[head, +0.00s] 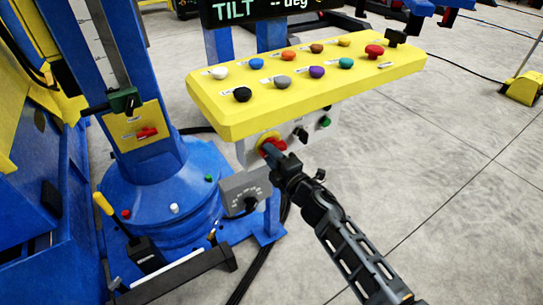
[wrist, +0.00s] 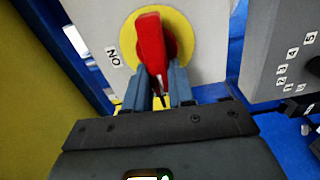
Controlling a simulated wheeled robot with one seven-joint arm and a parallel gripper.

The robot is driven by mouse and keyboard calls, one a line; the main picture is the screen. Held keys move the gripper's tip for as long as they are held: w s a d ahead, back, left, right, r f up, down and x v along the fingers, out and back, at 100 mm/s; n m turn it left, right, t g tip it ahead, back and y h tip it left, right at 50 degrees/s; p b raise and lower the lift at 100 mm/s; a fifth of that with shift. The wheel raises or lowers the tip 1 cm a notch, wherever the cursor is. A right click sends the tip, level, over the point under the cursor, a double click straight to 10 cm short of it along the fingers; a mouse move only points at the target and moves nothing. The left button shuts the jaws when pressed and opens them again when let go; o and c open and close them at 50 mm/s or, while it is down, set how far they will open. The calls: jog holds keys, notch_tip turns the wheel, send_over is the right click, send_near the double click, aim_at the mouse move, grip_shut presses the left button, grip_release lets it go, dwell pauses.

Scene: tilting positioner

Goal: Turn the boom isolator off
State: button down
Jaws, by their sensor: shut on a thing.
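A red rotary isolator handle (head: 268,145) on a yellow round plate sits on the front face below the yellow control panel. My gripper (head: 275,152) is at it. In the wrist view the red handle (wrist: 150,40) points up the picture, over the yellow disc (wrist: 128,42), with an ON label (wrist: 113,57) at its left. The two fingers of my gripper (wrist: 162,88) are shut around the handle's lower end. I cannot read which of the two is labelled boom.
The yellow panel (head: 300,98) with several coloured knobs overhangs the handle. A black switch (head: 300,134) and a green button (head: 324,122) are just right of it. A grey numbered dial box (head: 243,192) is below left.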

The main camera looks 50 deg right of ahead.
jog(key=shift+w+r+n, duration=0.1)
jog(key=shift+w+n, duration=0.05)
jog(key=shift+n, duration=0.35)
jog(key=c, duration=1)
grip_release()
jog(key=shift+o, duration=0.2)
jog(key=b+v, duration=0.1)
jog(key=v, duration=0.6)
jog(key=shift+s+b, duration=0.4)
jog(key=shift+a, duration=0.15)
